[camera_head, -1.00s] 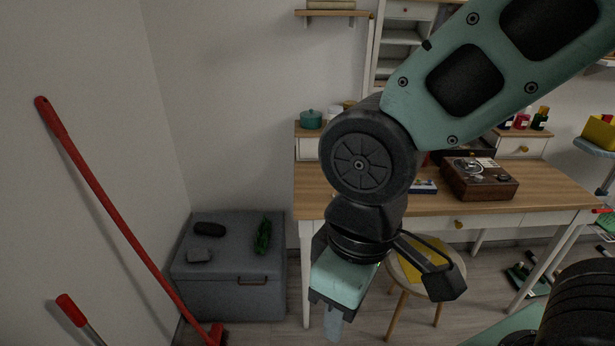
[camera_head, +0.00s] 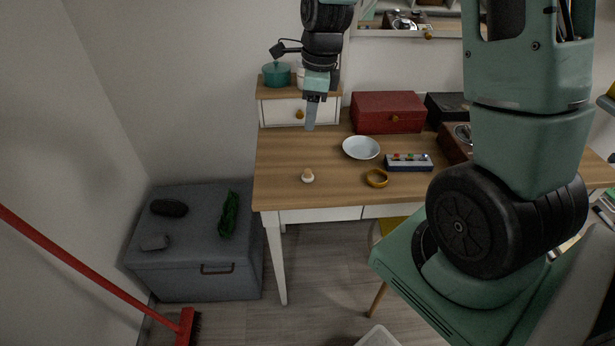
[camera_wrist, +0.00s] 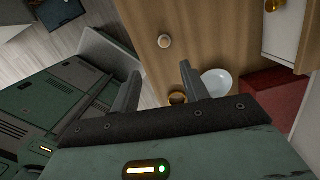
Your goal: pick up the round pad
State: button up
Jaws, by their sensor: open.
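A small round pale object with a tan top (camera_head: 307,176), which may be the round pad, sits on the wooden desk near its front left. It also shows in the wrist view (camera_wrist: 164,41), above the gap between the fingers. My gripper (camera_head: 311,126) points down above the desk, higher than the small object and apart from it. In the wrist view my gripper (camera_wrist: 161,85) has its two fingers spread with nothing between them.
Behind is a small drawer unit (camera_head: 275,110) with a teal pot (camera_head: 277,74). The desk top (camera_head: 283,165) left of the object is clear.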

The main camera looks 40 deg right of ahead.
send_over(308, 170)
jog(key=shift+m, duration=0.4)
notch_tip(308, 170, down, 12)
jog(key=shift+s+f, duration=0.1)
jog(key=shift+f, duration=0.05)
jog(key=shift+f+p, duration=0.35)
jog(key=shift+f, duration=2.35)
grip_shut()
